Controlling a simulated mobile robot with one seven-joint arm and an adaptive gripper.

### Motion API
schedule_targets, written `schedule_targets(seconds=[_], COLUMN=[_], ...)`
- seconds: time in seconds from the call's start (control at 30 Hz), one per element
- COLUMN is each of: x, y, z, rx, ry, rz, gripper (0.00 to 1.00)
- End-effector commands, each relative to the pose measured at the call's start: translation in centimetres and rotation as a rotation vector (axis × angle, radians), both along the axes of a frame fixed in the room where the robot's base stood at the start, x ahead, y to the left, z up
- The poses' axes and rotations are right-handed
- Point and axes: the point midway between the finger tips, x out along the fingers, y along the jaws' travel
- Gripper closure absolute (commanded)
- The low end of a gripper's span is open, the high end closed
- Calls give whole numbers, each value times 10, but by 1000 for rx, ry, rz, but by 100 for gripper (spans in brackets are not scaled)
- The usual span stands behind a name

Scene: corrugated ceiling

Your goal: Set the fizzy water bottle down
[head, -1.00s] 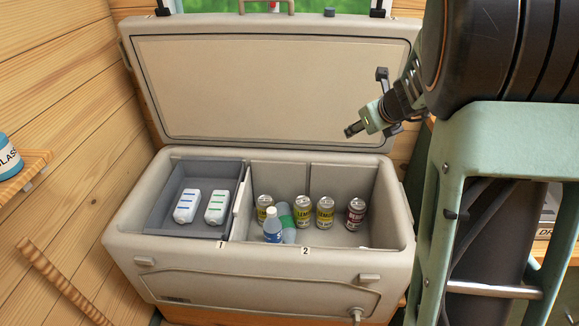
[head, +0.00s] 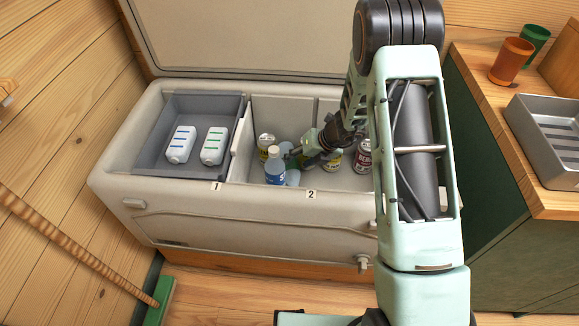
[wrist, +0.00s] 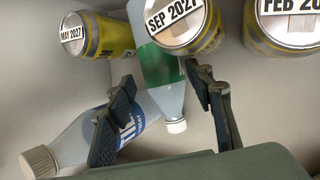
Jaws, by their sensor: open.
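Two clear bottles are in compartment 2 of the cooler (head: 230,205). One has a blue label and white cap (head: 275,167); in the wrist view this blue-label bottle (wrist: 72,145) slants at lower left, partly behind one finger. The other, a green-label bottle (wrist: 160,66), shows its white cap between the fingers; in the head view it is mostly hidden. I cannot read which one is the fizzy water. My gripper (head: 298,158) is open, low in compartment 2, beside the bottles. Its fingers (wrist: 165,100) stand apart; neither bottle is visibly clamped.
Several cans, among them one marked SEP 2027 (wrist: 172,20), stand close behind the bottles. Compartment 1 holds a grey tray (head: 150,145) with two white cartons (head: 213,146). The cooler lid (head: 240,40) is up. A wooden counter (head: 480,100) stands at right.

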Motion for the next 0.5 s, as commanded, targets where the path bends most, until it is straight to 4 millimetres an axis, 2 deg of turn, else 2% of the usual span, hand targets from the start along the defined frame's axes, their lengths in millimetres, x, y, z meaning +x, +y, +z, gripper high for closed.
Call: schedule_targets(seconds=[0.23, 0.5], x=[3, 9], y=[6, 21], z=[-16, -51], rx=[-1, -1], ry=[0, -1], rz=[1, 3], gripper=[52, 52])
